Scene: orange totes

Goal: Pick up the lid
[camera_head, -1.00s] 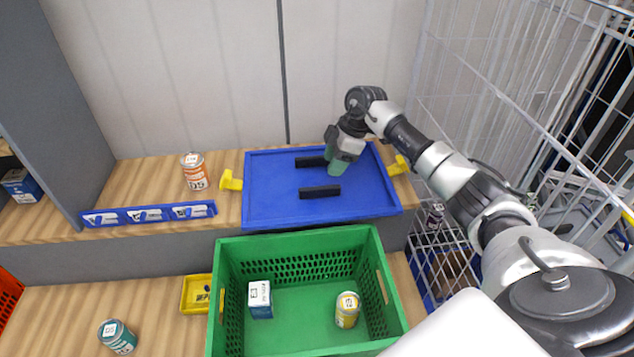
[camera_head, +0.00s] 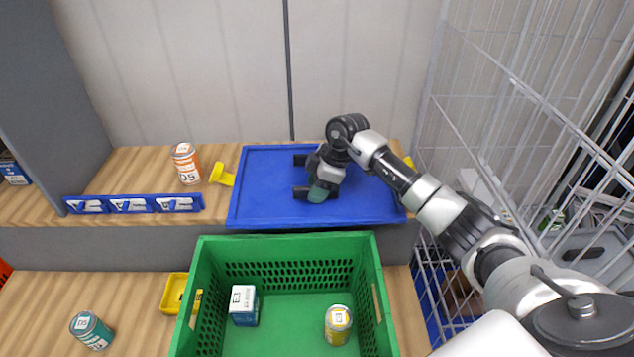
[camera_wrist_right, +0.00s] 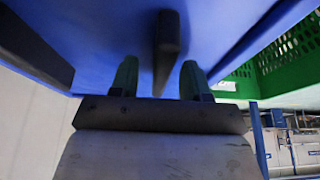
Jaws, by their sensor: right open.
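The blue lid (camera_head: 262,192) lies flat on the wooden shelf behind the green crate. It has two black bar handles; the front one (camera_head: 300,191) is partly hidden by my right gripper. My right gripper (camera_head: 318,194) is over the lid at that handle, pointing down. In the right wrist view the open green fingertips (camera_wrist_right: 155,80) are on either side of a black handle (camera_wrist_right: 166,45), with the blue lid surface (camera_wrist_right: 110,30) beyond. I cannot tell whether the fingers touch it. My left gripper is not in view.
The green crate (camera_head: 210,260) in front holds a white-and-blue box (camera_head: 244,306) and a yellow can (camera_head: 338,325). An orange can (camera_head: 186,163) and a blue label strip (camera_head: 133,204) stand left on the shelf. A wire cage (camera_head: 500,130) is close on the right.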

